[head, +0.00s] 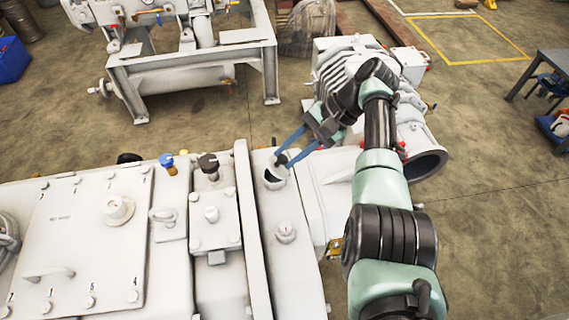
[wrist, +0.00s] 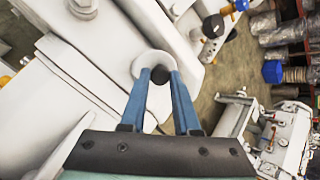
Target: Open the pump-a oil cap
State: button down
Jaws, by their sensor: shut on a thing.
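A small dark oil cap (head: 281,160) is between the blue fingertips of my gripper (head: 283,159) in the head view. It also shows as a dark round thing in the wrist view (wrist: 160,75). My gripper is shut on it. Just below and in front of the cap is the white round filler neck (head: 275,183) on top of the white pump, with a dark opening showing. The cap appears raised off the neck, toward its far side. In the wrist view the pale rim (wrist: 143,61) shows around and behind the cap.
A white knob (head: 286,232) stands on the same top, nearer. Left of it are a black knob (head: 208,162), a blue-capped fitting (head: 167,161) and a raised white ridge (head: 244,190). A large white ribbed motor (head: 350,65) is behind my gripper.

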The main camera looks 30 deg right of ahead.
jog(key=shift+s+d+f+t+y+b, duration=0.1)
jog(key=shift+d+f+t+y+b, duration=0.3)
jog(key=shift+b, duration=1.45)
jog(key=shift+s+d+r+g+y+b, duration=0.15)
jog(key=shift+y+b, duration=0.5)
jog(key=shift+b, duration=1.25)
jog(key=shift+d+f+t+y+b, duration=0.3)
jog(key=shift+y+b, duration=0.25)
jog(key=shift+b, duration=1.3)
jog(key=shift+d+r+b, duration=0.1)
jog(key=shift+b, duration=0.8)
jog(key=shift+s+d+r+y+b, duration=0.1)
jog(key=shift+r+y+b, duration=0.1)
jog(key=shift+y+b, duration=0.45)
jog(key=c, duration=0.6)
grip_release()
jog(key=shift+c, duration=0.2)
jog(key=shift+r, duration=0.1)
notch_tip(320, 180, up, 10)
jog(key=p, duration=0.9)
jog(key=shift+p, duration=0.35)
